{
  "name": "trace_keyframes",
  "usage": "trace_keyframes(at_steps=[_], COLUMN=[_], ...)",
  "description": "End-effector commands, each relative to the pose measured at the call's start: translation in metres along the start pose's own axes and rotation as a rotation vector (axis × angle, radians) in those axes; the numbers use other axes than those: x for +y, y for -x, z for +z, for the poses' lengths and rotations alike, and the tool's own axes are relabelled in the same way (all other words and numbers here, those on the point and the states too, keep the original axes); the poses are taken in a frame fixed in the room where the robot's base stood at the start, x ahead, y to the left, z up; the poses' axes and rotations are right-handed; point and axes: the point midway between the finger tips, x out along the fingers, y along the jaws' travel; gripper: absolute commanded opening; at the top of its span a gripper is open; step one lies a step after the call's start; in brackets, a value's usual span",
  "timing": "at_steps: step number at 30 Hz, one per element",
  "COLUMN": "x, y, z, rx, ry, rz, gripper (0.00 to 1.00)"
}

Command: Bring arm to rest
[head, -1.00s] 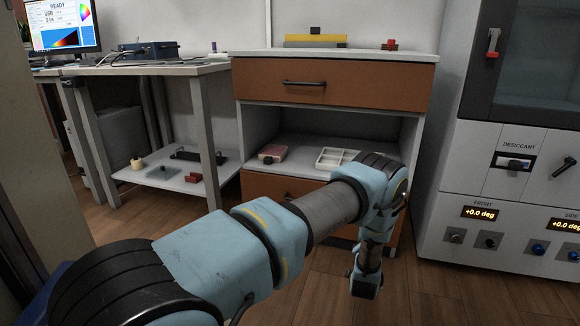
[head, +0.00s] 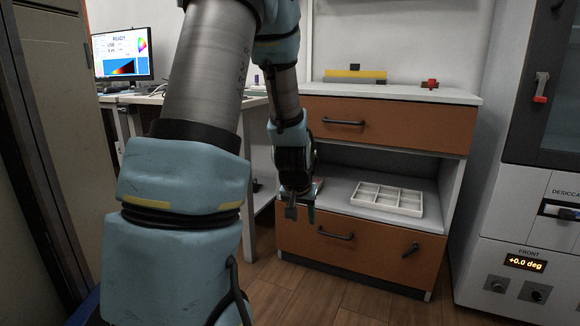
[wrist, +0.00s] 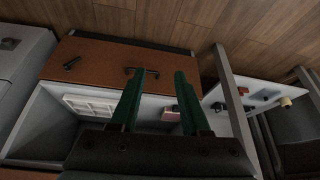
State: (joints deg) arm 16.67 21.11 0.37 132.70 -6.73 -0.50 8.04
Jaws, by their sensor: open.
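My arm is raised and bent in the head view, with its end hanging down in front of the orange-fronted cabinet. My gripper (head: 300,205) points downward in front of the cabinet's open shelf. In the wrist view my gripper (wrist: 152,75) shows two dark green fingers, spread apart with nothing between them. I cannot see it touching anything.
The cabinet (head: 385,122) has an open shelf with a white divided tray (head: 387,198). A pink-topped box (wrist: 171,113) shows in the wrist view. A desk with a monitor (head: 122,55) is behind left. Wooden floor (head: 350,300) is clear in front.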

Motion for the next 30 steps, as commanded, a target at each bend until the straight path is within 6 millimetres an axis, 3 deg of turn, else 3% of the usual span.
trace_keyframes(at_steps=[1, 3, 13, 23, 30], x=[-0.012, -0.023, -0.050, -0.050, -0.051], y=[0.024, 0.046, 0.129, 0.191, 0.256], z=[0.016, 0.040, 0.139, 0.105, 0.072], rx=[-0.041, -0.102, -0.324, -0.328, -0.327], ry=[0.031, 0.068, 0.206, 0.202, 0.202], rz=[-0.005, -0.010, -0.047, -0.045, -0.045], gripper=[0.46, 0.46, 0.46, 0.46, 0.46])
